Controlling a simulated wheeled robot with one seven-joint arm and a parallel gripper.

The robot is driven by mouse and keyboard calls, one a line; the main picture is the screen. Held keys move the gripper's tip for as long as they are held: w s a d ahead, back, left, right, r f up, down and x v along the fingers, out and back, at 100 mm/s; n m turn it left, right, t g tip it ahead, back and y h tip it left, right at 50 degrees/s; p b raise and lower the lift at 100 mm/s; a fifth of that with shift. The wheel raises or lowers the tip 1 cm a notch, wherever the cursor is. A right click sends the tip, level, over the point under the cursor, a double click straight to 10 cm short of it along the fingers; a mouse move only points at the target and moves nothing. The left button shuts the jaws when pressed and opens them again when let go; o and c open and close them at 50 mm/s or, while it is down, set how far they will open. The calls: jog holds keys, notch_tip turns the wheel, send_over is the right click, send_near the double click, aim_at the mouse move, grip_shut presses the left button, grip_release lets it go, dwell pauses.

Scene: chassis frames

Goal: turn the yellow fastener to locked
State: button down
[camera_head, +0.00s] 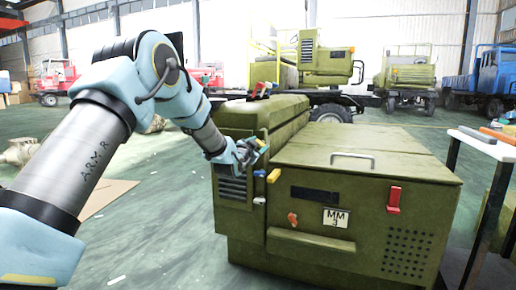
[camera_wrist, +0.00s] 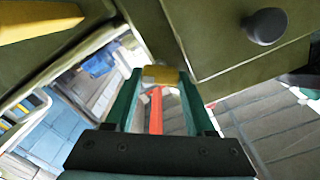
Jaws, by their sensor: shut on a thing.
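My gripper (camera_head: 258,148) is at the upper left corner of the green chassis box. In the wrist view, its two green fingers (camera_wrist: 162,80) are shut on a small yellow piece, which looks like the yellow fastener (camera_wrist: 162,74), with its end showing between the tips. In the head view the fingers largely hide this piece. How far the held fastener is turned cannot be told.
The green chassis box (camera_head: 410,235) carries an orange knob (camera_head: 292,219), a red latch (camera_head: 393,200) and a lid handle (camera_head: 352,157). A dark round knob (camera_wrist: 265,26) is close to my fingers. A table (camera_head: 485,142) stands at right. The floor at left is mostly open.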

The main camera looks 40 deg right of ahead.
jog(key=m+b, duration=0.1)
jog(key=m, duration=0.2)
jog(key=m+b, duration=0.1)
jog(key=m, duration=0.2)
jog(key=shift+s+d+f+m, duration=0.1)
jog(key=shift+s+f+m, duration=0.1)
jog(key=shift+m, duration=0.1)
jog(key=m+b, duration=0.2)
jog(key=m, duration=0.2)
jog(key=shift+m, duration=0.3)
jog(key=shift+w, duration=0.1)
jog(key=shift+c, duration=1.2)
grip_release()
jog(key=p+v, duration=0.2)
jog(key=v, duration=0.9)
